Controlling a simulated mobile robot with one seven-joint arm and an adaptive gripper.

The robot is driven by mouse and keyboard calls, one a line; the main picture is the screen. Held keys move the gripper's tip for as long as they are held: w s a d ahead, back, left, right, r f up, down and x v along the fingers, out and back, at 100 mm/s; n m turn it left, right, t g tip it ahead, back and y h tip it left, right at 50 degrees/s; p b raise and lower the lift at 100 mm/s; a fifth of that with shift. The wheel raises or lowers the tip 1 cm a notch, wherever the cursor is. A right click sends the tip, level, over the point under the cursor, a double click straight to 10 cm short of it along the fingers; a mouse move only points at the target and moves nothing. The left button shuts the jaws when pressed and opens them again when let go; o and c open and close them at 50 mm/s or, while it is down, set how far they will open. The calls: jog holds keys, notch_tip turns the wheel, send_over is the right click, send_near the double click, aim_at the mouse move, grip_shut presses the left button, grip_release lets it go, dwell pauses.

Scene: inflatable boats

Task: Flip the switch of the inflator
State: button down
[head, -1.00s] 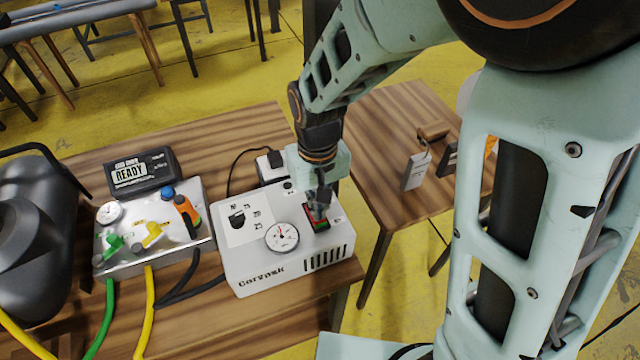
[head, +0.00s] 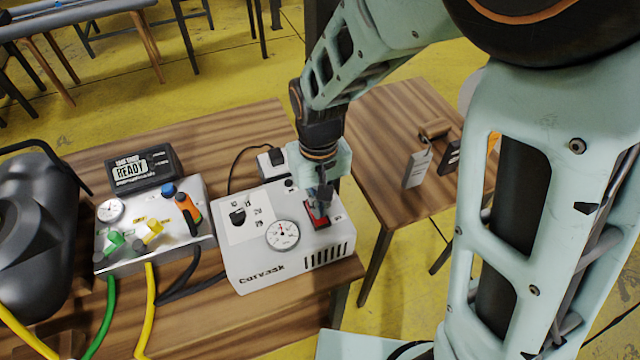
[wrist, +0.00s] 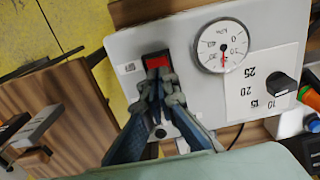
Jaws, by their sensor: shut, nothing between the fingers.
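The inflator (head: 262,262) is a white box on the wooden table, with a round gauge (head: 283,235) and a black knob (head: 238,216) on its top. Its red rocker switch (head: 317,217) sits in a dark frame right of the gauge. It also shows in the wrist view (wrist: 158,60), partly covered by the fingers. My gripper (head: 322,203) points down over the far part of the switch, shut and empty. In the wrist view my fingertips (wrist: 157,72) meet at the switch's near edge; I cannot tell whether they touch it.
A plug in a white socket (head: 272,163) is close behind my gripper. A second table (head: 375,130) stands at right.

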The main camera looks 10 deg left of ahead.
jog(key=shift+r+p, duration=2)
jog(key=shift+r, duration=1.05)
